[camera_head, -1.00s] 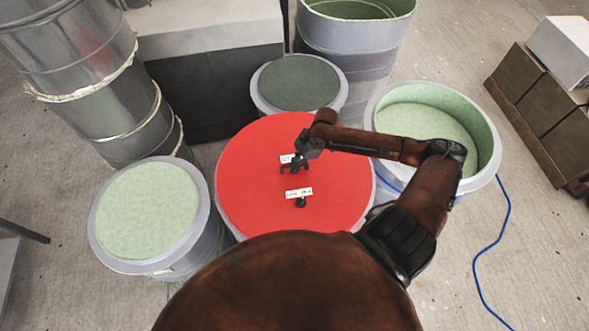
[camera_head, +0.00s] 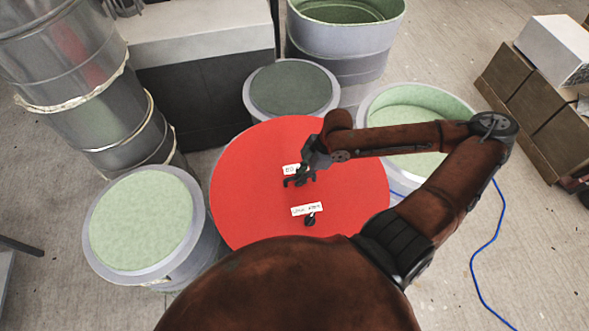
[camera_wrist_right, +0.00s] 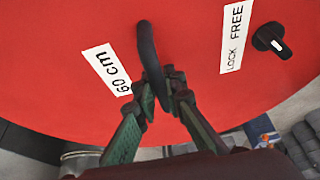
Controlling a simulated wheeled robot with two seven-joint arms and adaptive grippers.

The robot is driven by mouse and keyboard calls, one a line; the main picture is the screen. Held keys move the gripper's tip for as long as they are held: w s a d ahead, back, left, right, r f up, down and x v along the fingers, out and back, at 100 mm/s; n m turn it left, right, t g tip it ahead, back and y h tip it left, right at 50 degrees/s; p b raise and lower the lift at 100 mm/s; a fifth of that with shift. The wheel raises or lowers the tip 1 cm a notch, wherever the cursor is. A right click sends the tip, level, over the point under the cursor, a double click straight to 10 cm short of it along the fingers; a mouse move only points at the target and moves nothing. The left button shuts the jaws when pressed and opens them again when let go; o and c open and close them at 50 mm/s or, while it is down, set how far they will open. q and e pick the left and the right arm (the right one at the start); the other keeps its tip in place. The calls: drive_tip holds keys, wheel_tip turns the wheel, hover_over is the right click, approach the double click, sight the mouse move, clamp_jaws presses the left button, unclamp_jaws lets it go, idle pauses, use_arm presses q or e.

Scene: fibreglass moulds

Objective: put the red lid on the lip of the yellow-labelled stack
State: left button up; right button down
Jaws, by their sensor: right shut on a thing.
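The round red lid (camera_head: 245,190) is in the middle of the head view, with white labels, a dark handle and a black knob (camera_head: 310,219). My right gripper (camera_head: 301,180) is shut on the lid's handle, near the lid's middle. In the right wrist view the curved black handle (camera_wrist_right: 147,50) runs between the green-edged fingers (camera_wrist_right: 158,92), beside the "60 cm" label. The lid looks about level and hides what is below it. I cannot make out a yellow label on any stack. My left gripper is not in view.
A pale green-topped mould (camera_head: 141,222) stands left, a dark-topped one (camera_head: 292,88) behind. An open mould (camera_head: 440,103) stands right, partly behind my right arm. A tall open mould (camera_head: 345,50) is at the back. Metal drums (camera_head: 75,80) stand left. A blue hose (camera_head: 474,270) lies right.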

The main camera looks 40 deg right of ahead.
sight(257, 176)
drive_tip(key=shift+s+a+r+p, duration=0.25)
drive_tip(key=shift+s+r+p, duration=0.25)
drive_tip(key=shift+s, duration=0.15)
drive_tip(key=shift+s+a+r+p, duration=0.2)
drive_tip(key=shift+s+r+p, duration=0.2)
drive_tip(key=shift+s+p, duration=0.15)
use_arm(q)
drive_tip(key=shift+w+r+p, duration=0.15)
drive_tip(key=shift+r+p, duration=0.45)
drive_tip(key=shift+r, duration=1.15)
use_arm(e)
drive_tip(key=shift+s+a+r, duration=0.1)
drive_tip(key=shift+s+a, duration=0.05)
drive_tip(key=shift+s, duration=0.45)
